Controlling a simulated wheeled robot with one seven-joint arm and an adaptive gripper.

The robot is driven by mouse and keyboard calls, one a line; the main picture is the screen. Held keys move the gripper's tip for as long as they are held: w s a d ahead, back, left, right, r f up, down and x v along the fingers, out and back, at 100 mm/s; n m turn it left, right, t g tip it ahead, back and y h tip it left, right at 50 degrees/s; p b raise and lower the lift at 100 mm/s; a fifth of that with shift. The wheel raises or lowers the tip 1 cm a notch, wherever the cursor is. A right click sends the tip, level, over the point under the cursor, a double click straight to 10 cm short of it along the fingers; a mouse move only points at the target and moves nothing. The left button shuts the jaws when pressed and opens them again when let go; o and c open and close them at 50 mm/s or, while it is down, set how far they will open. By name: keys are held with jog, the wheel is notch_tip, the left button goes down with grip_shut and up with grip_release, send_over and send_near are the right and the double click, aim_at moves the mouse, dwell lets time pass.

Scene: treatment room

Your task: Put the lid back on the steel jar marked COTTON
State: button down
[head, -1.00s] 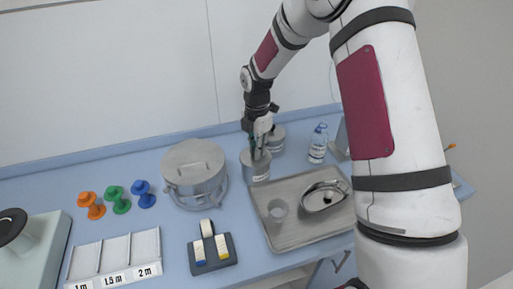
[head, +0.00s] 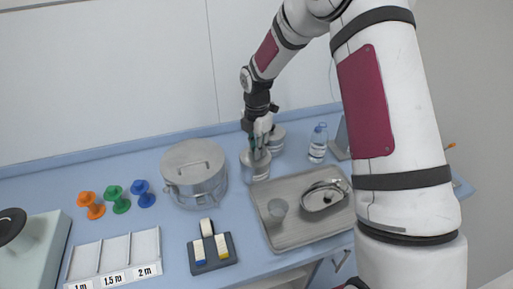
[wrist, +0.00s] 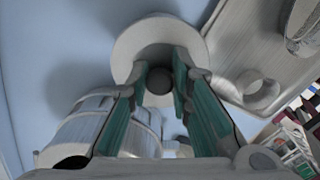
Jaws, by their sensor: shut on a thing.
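A small steel jar (head: 256,172) with a label too small to read stands between the big drum and the tray. My gripper (head: 260,152) points down over its top. In the wrist view, my gripper (wrist: 158,85) is shut on the dark knob of a round pale lid (wrist: 128,45), one finger on each side. The lid is at the mouth of the jar. I cannot tell whether it rests fully on the rim or sits slightly above it.
A large lidded steel drum (head: 193,178) stands close on the left. A steel tray (head: 295,233) with a cup (head: 278,208) and a kidney-shaped dish (head: 322,197) lies to the right. A bottle (head: 318,145) stands behind the tray. Coloured pegs and a block holder (head: 212,253) are further left and in front.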

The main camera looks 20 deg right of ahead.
dwell(0.3)
jog(key=c, duration=1.4)
grip_release()
jog(key=shift+o, duration=0.8)
jog(key=o, duration=0.4)
jog(key=shift+c, duration=0.2)
jog(key=shift+r, duration=0.9)
jog(key=shift+r+p, duration=0.5)
jog(key=shift+r, duration=2.1)
